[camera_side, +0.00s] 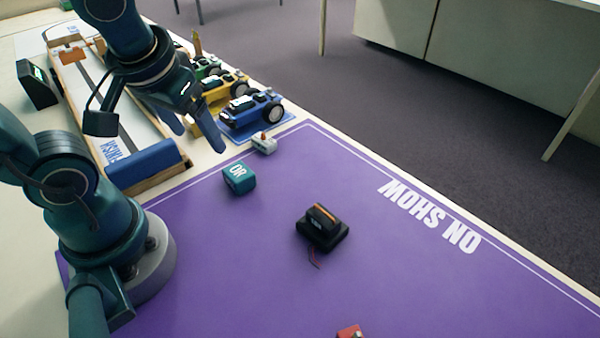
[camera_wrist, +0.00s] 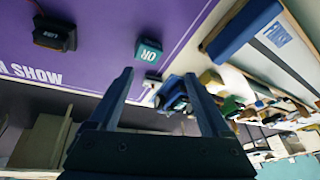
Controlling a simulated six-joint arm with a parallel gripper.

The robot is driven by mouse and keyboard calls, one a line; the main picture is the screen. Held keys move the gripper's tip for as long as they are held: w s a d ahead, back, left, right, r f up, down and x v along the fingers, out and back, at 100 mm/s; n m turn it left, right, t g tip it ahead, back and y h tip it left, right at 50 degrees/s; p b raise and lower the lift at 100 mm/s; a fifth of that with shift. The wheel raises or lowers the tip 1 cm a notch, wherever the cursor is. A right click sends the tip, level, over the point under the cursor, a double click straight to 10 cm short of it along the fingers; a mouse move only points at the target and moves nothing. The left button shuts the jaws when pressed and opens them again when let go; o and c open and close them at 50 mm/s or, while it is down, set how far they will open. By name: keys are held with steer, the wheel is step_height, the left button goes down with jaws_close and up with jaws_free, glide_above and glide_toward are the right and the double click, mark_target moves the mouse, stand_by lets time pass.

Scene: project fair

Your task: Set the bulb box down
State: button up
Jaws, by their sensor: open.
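No box in view is readably marked as a bulb box. A teal box (camera_side: 239,178) with the white letters "OR" sits on the purple mat; it also shows in the wrist view (camera_wrist: 148,50). A black block with an orange stripe (camera_side: 322,228) and a red wire sits nearer the mat's middle, and in the wrist view (camera_wrist: 54,34). A red object (camera_side: 350,331) is cut off by the side view's bottom edge. My gripper (camera_side: 198,138) is open with nothing between its fingers, above the mat's far left corner, apart from the teal box. It shows open in the wrist view (camera_wrist: 157,75).
Blue (camera_side: 252,112), yellow (camera_side: 222,88) and green (camera_side: 205,68) model cars stand in a row beside my gripper. A small white part with a red top (camera_side: 264,143) lies near the mat's edge. A wooden-sided track (camera_side: 150,183) runs at left. The mat's right side (camera_side: 450,290) is clear.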

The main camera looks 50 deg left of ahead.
steer(key=d+m+h, duration=0.1)
steer(key=d+r+m+t+h, duration=0.1)
steer(key=d+m, duration=0.1)
steer(key=d+r+m+t, duration=0.1)
steer(key=d, duration=0.1)
steer(key=shift+s+d+h, duration=0.25)
steer(key=shift+s+h, duration=0.1)
steer(key=shift+h, duration=0.05)
